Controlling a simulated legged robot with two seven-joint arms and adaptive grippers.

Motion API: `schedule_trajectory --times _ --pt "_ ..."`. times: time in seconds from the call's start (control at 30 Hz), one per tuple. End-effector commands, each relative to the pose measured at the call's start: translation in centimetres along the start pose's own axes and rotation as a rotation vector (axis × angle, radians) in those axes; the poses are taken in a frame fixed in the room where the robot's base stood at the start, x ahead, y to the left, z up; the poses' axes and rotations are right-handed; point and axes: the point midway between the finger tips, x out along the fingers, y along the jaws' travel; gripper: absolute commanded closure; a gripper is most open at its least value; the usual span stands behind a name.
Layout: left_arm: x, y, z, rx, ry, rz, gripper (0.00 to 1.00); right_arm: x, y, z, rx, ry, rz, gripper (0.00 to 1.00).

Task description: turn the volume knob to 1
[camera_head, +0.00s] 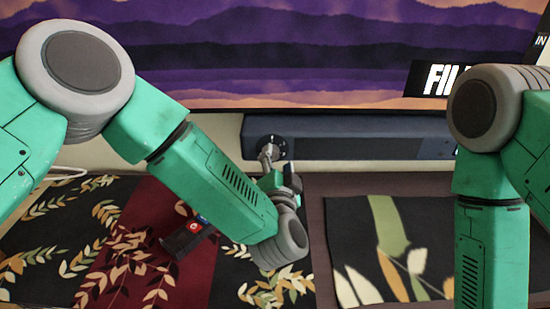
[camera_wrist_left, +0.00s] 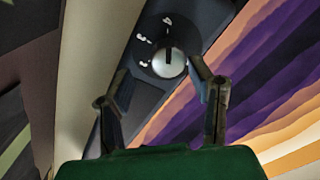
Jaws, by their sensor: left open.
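The volume knob is at the left end of a dark blue-grey soundbar (camera_head: 370,142) below the screen. In the left wrist view the knob (camera_wrist_left: 168,63) is round and silver, with a dark pointer line directed toward the picture's top. It sits on a black dial (camera_wrist_left: 148,50) with several white marks, too small to read. My left gripper (camera_head: 268,157) is at the knob in the head view and partly covers it. In the left wrist view the open left fingers (camera_wrist_left: 160,82) stand on either side of the knob; contact cannot be told. My right gripper is out of view.
A large screen (camera_head: 250,60) with purple hills stands behind the soundbar. Leaf-patterned cloths (camera_head: 130,235) cover the surface below, with another at right (camera_head: 385,250). A small dark object with a red label (camera_head: 185,240) lies beside my left forearm.

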Motion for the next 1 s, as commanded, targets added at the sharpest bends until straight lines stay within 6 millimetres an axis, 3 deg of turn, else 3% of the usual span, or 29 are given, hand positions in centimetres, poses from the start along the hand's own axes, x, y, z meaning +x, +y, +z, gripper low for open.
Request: schedule_trajectory --times 0.2,0.5,0.57,0.63,0.67,1.0 --pt "2.0 -0.7 0.9 -0.012 -0.004 0.0 0.52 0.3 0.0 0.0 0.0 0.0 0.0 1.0" --pt "2.1 -0.4 0.5 -0.005 -0.002 0.0 0.52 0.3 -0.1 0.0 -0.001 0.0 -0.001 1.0" --pt "2.1 -0.3 0.4 -0.004 -0.002 0.001 0.69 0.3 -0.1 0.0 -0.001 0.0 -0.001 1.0" --pt "2.1 -0.2 0.2 -0.001 -0.001 -0.001 0.94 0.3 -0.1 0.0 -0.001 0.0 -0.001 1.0" --pt "2.1 -0.1 0.1 -0.001 0.0 -0.001 1.0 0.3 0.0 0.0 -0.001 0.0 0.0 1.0" --pt "2.0 -0.2 0.0 -0.009 0.008 0.004 1.0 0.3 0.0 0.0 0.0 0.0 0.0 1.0"
